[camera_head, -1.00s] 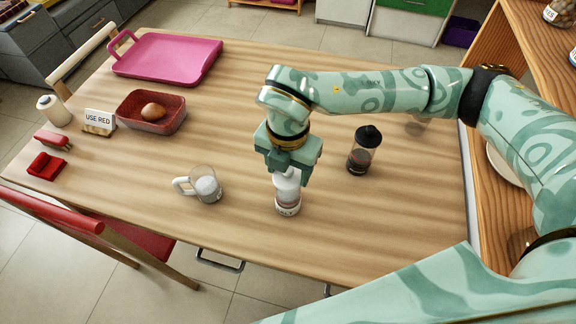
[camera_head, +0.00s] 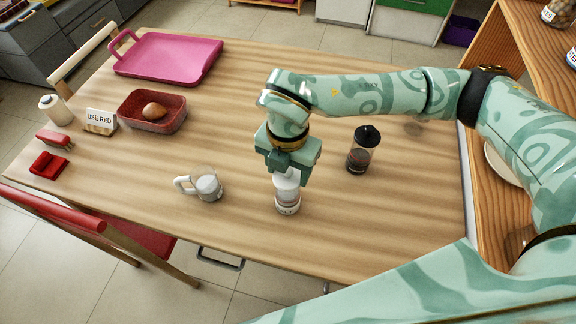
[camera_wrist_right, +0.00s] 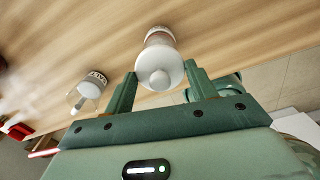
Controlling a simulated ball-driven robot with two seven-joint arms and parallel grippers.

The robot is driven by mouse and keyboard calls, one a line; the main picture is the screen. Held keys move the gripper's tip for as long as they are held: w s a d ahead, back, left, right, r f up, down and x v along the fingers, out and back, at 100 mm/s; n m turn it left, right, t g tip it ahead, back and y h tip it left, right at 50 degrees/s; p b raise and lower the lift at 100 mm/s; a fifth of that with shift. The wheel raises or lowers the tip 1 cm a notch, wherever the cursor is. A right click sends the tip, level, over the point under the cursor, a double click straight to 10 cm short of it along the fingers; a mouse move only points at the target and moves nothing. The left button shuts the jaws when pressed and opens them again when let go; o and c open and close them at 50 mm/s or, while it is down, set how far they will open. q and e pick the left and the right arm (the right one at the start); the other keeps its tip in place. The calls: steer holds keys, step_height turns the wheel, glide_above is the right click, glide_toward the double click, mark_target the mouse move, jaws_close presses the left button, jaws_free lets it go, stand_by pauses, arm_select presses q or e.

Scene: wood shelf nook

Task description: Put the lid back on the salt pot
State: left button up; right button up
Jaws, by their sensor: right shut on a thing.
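My left gripper is not in view.
A dark-lidded jar (camera_head: 362,152) stands to the right. Further left are a red box (camera_head: 150,122) with a brown bun, a sign (camera_head: 99,121) and a pink tray (camera_head: 168,60). The table middle is clear.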

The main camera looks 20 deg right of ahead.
stand_by(0.3)
steer(key=o, duration=1.5)
steer(key=shift+r, duration=0.1)
steer(key=shift+r+p, duration=2.95)
steer(key=shift+r, duration=0.5)
steer(key=shift+f, duration=0.1)
jaws_close()
steer(key=shift+f, duration=0.15)
steer(key=shift+f+b, duration=1.1)
steer(key=shift+f, duration=0.75)
